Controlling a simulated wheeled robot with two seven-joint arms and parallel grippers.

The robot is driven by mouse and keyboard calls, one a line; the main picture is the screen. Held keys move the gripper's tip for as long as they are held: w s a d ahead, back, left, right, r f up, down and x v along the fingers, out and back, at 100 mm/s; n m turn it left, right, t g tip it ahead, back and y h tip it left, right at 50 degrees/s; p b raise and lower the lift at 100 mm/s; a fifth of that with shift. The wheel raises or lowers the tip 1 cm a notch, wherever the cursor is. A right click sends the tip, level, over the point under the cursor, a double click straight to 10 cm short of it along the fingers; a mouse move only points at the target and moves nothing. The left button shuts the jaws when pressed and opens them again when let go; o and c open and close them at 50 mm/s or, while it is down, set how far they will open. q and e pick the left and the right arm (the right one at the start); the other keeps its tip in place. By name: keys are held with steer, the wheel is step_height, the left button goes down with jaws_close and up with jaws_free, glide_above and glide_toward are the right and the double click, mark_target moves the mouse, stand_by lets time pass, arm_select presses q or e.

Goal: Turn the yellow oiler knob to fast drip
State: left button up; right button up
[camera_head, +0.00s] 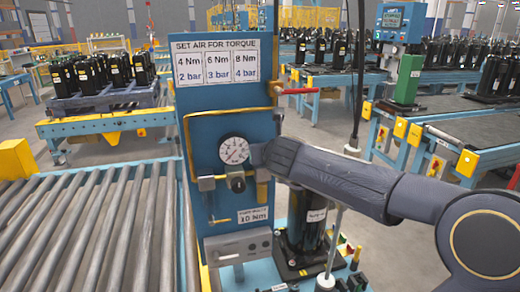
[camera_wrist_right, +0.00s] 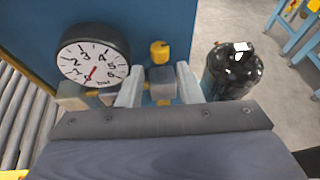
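The yellow oiler knob (camera_wrist_right: 159,52) shows in the right wrist view, on top of a grey block (camera_wrist_right: 162,82) against the blue panel. My right gripper (camera_wrist_right: 159,88) is open, with one pale finger on each side of the grey block and the knob just beyond the fingertips. I cannot tell whether the fingers touch the block. In the head view my right gripper (camera_head: 260,153) reaches the blue panel (camera_head: 225,108) just right of the gauge, and the knob cannot be made out behind it. My left gripper is not in view.
A round white pressure gauge (camera_head: 234,150) is left of the right gripper, with a dark regulator knob (camera_head: 236,182) below. A red handle (camera_head: 298,91) sticks out above. A black compressor (camera_head: 306,222) stands at the panel's right. A roller conveyor (camera_head: 85,235) lies left.

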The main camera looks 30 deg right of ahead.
steer(key=x, duration=0.5)
steer(key=shift+w, duration=0.25)
